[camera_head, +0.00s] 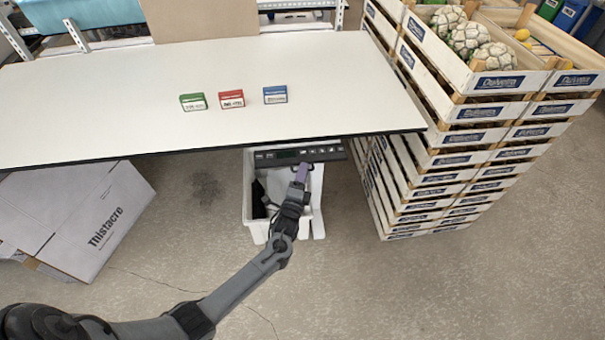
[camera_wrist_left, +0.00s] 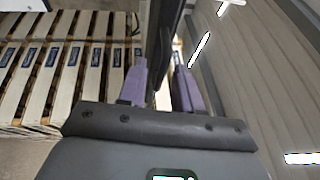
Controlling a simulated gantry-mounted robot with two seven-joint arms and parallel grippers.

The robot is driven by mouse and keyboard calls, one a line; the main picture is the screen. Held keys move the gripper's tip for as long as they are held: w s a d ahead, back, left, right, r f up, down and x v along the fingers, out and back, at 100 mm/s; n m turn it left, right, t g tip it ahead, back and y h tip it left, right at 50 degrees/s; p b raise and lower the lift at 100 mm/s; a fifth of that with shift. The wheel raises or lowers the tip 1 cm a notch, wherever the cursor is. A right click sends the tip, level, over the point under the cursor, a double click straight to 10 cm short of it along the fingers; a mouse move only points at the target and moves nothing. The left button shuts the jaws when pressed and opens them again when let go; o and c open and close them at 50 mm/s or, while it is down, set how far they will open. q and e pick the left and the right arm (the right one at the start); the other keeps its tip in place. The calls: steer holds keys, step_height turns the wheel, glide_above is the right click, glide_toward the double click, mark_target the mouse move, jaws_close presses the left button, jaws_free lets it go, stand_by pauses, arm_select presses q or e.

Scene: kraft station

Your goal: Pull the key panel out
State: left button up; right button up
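The key panel (camera_head: 300,155) is a dark, narrow bar with small buttons and a display, under the front edge of the white table. My left gripper (camera_head: 302,172) has purple fingers and reaches up to the panel's front edge, right of its middle. In the left wrist view the fingers of my left gripper (camera_wrist_left: 160,85) stand apart, one on each side of the dark panel edge (camera_wrist_left: 165,55). I cannot tell whether both fingers press on it. My right gripper is not in view.
On the white table (camera_head: 330,70) lie a green box (camera_head: 193,102), a red box (camera_head: 231,99) and a blue box (camera_head: 275,95). A white bin (camera_head: 250,205) stands under the panel. Stacked crates (camera_head: 440,160) stand at right, a carton (camera_head: 75,215) at left.

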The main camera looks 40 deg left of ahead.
arm_select(q)
steer(key=p+v, duration=0.1)
steer(key=v, duration=0.9)
steer(key=shift+s+d, duration=0.2)
steer(key=shift+s, duration=0.15)
steer(key=shift+f, duration=0.1)
